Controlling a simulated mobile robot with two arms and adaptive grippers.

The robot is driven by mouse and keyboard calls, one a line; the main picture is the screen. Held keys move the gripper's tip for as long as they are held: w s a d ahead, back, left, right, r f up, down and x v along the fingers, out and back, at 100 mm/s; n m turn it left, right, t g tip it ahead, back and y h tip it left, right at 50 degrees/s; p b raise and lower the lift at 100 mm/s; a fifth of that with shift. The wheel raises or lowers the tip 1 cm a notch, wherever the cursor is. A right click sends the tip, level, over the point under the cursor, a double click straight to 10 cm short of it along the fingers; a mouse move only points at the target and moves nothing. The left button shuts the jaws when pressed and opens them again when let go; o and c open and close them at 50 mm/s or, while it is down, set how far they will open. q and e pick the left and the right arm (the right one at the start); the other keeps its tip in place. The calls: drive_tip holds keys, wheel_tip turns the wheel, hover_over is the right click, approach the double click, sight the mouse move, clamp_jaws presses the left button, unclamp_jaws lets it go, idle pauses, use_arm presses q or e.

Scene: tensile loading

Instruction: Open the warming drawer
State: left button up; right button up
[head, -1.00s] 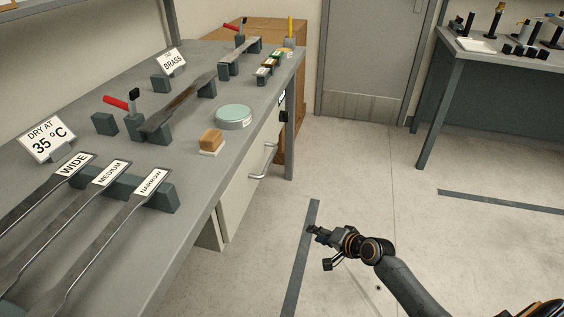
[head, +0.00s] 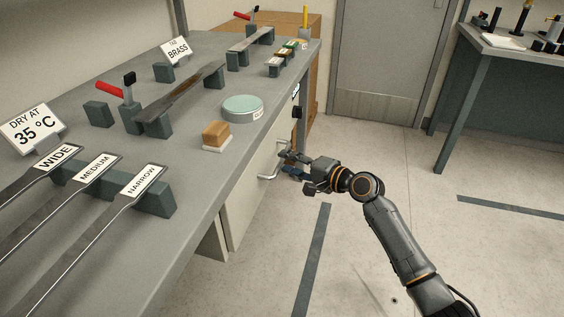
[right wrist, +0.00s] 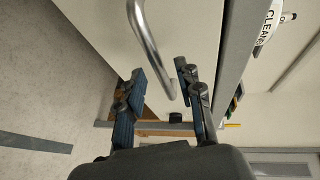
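The warming drawer (head: 246,195) is a pale front under the grey bench, and it looks closed. Its silver bar handle (head: 267,177) shows in the head view, partly behind my right gripper. My right gripper (head: 284,166) is at the handle, reaching in from the right. In the right wrist view its two blue-padded fingers (right wrist: 162,78) are apart, and the curved handle (right wrist: 147,38) runs into the gap between them. I cannot tell whether either finger touches it. My left gripper is in neither view.
The bench top (head: 200,190) holds labelled strips, a red-handled clamp (head: 112,90), a round green-lidded tin (head: 243,108) and a wooden block (head: 215,133). A black knob (head: 297,112) sits on the bench front beyond the handle. The floor (head: 350,240) to the right is clear.

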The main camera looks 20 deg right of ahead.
sight(282, 160)
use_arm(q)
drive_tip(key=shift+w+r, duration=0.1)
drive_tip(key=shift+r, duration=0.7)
use_arm(e)
drive_tip(key=shift+x, duration=1.55)
drive_tip(key=shift+c, duration=0.2)
clamp_jaws()
